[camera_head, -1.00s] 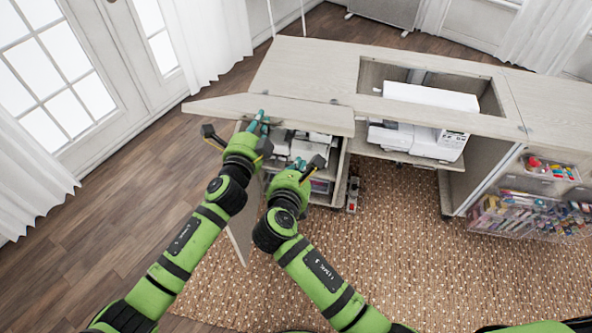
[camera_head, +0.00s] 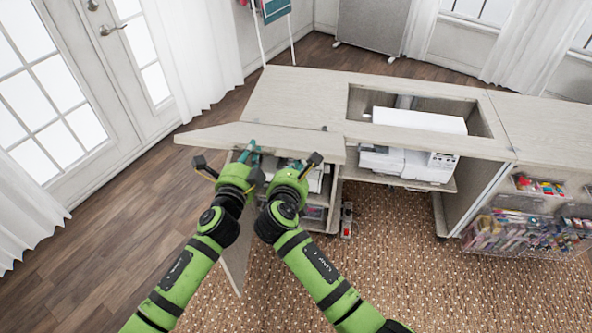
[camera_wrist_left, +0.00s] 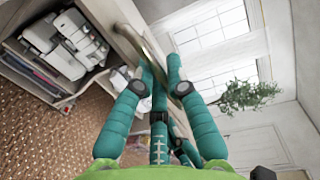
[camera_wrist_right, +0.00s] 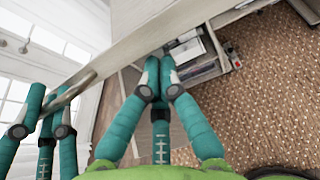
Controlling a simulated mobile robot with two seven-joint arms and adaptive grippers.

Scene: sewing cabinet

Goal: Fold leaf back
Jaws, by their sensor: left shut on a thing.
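The leaf (camera_head: 215,135) is a pale wood panel along the front left of the sewing cabinet top (camera_head: 300,95), sticking out past its left end. Its edge crosses the right wrist view (camera_wrist_right: 125,50). My left gripper (camera_head: 250,152) is shut on a curved metal handle at the leaf; the handle shows in the left wrist view (camera_wrist_left: 150,45) and the right wrist view (camera_wrist_right: 72,90). My right gripper (camera_wrist_right: 160,68) has its fingers together just below the leaf's edge, with nothing visible between them. In the head view the right gripper (camera_head: 298,165) is beside the left one.
A white sewing machine (camera_head: 415,120) sits in the cabinet opening. The open shelves (camera_head: 318,212) hold machines under the leaf. A grey door panel (camera_head: 237,255) hangs open beneath my arms. Clear bins (camera_head: 525,230) are at the right. Wood floor at left is clear.

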